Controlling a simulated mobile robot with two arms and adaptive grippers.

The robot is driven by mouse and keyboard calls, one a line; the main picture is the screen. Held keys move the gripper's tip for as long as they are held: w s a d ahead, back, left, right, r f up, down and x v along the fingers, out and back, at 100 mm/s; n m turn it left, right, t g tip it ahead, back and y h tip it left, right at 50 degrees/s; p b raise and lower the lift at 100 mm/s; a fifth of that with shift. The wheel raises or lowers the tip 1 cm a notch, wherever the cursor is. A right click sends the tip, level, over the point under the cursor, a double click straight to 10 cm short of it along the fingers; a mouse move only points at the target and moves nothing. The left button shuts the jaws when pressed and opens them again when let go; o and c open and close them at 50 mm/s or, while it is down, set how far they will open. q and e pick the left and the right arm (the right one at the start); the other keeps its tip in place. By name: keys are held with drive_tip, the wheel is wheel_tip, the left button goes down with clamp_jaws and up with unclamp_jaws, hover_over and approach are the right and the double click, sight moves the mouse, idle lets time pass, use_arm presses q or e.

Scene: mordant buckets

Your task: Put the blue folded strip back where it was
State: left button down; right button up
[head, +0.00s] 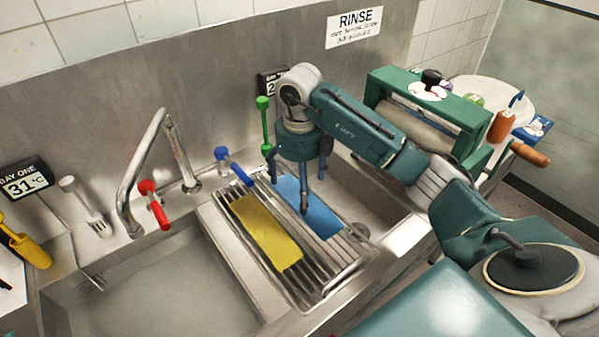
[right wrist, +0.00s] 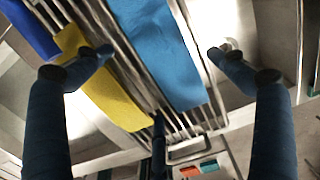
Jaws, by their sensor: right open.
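The blue folded strip (head: 318,218) lies flat on a wire rack (head: 332,281) across the sink, to the right of a yellow strip (head: 265,232). My right gripper (head: 300,190) points down over the blue strip, its fingers open and partly covering it. In the right wrist view the blue strip (right wrist: 165,50) runs between the spread fingers of my right gripper (right wrist: 161,75); nothing is held. The yellow strip (right wrist: 118,100) shows beside the left finger there. I cannot tell whether a fingertip touches the rack or strip. My left gripper is out of view.
A tap (head: 128,195) with a red lever (head: 153,205) and a blue lever (head: 233,167) stands behind the sink. A green upright rod (head: 264,125) is close left of my gripper. A green-framed roller (head: 420,125) stands at the right, behind my forearm.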

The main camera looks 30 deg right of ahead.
wheel_tip(320, 180, up, 8)
drive_tip(key=shift+f, duration=0.25)
idle(0.4)
